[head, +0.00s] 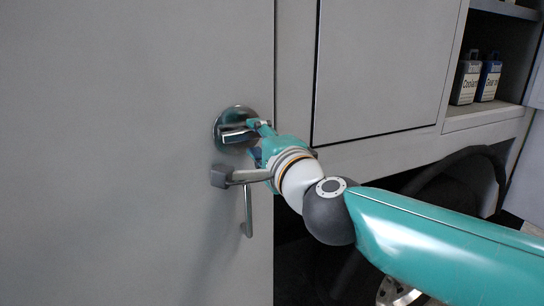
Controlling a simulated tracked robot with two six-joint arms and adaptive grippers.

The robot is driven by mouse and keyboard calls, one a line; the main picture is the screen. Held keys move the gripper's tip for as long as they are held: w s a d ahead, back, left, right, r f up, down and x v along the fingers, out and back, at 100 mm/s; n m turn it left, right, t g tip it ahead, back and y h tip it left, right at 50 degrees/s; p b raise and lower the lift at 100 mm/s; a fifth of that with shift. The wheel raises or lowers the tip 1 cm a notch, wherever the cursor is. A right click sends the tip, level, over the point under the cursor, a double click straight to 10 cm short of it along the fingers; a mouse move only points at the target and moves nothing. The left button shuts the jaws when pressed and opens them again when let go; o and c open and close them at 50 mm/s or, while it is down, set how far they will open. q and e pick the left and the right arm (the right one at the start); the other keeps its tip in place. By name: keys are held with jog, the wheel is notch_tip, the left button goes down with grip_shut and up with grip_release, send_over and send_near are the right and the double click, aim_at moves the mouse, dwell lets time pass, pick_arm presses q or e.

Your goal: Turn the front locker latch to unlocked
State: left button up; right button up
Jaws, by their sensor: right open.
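The front locker latch (232,122) is a round metal rosette with a short lever, set near the right edge of a grey locker door (120,150). My right gripper (250,128) is open right at the latch, its fingers beside the lever. I cannot tell whether they touch it. A curved metal door handle (247,208) hangs just below, and a grey block end (220,176) sticks out to its left. My right wrist hides part of this area. My left gripper is not in view.
Right of the door is a closed grey cabinet panel (380,70). Below is a dark opening with a black hose (450,165) and part of a wheel (395,292).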

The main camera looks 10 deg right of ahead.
jog(key=v, duration=1)
jog(key=shift+s, duration=0.3)
jog(key=shift+d, duration=0.1)
